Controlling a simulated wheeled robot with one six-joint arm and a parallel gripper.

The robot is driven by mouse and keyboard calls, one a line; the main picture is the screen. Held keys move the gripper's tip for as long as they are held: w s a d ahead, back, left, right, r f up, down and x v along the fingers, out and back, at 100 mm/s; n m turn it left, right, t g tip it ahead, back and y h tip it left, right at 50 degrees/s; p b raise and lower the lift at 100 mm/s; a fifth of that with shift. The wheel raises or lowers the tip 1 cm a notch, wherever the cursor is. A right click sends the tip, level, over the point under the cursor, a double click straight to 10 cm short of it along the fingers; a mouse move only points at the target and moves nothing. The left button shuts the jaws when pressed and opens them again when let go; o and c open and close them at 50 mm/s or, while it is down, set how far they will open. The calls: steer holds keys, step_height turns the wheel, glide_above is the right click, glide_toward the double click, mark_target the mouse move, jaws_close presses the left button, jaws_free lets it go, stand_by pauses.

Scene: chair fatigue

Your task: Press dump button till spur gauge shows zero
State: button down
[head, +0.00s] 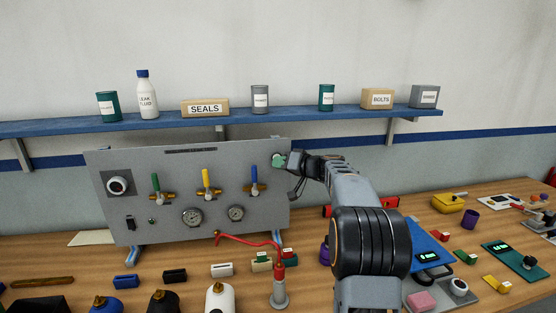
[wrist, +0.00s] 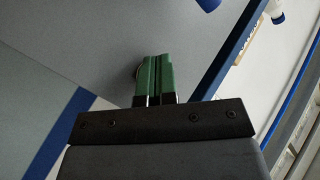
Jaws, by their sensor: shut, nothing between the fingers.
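A grey upright panel (head: 218,165) stands on the bench in the head view. My gripper (head: 280,160) is at the panel's upper right corner, its green fingertips shut and empty. In the wrist view the shut fingers (wrist: 154,76) point at the grey panel face (wrist: 110,45). A round rim (wrist: 137,71) shows just behind them, mostly hidden; it may be the dump button. I cannot tell whether the fingers touch it. Two round dials, a left gauge (head: 192,217) and a right gauge (head: 236,213), sit low on the panel. Their needles and labels are too small to read.
The panel carries yellow (head: 206,180), green (head: 155,184) and blue (head: 253,175) valve handles and a round knob (head: 117,185). A blue shelf (head: 65,127) holds cans and boxes above. The bench is cluttered.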

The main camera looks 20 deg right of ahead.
steer(key=shift+s+f+b, duration=0.15)
steer(key=shift+b, duration=0.2)
steer(key=shift+s+a+b, duration=0.15)
steer(key=shift+s+b, duration=0.45)
steer(key=shift+b, duration=0.2)
steer(key=shift+s+a+b, duration=0.25)
steer(key=shift+s+b, duration=1)
steer(key=shift+b, duration=0.05)
steer(key=shift+s+a+b, duration=0.25)
steer(key=shift+s+b, duration=0.95)
steer(key=shift+b, duration=0.05)
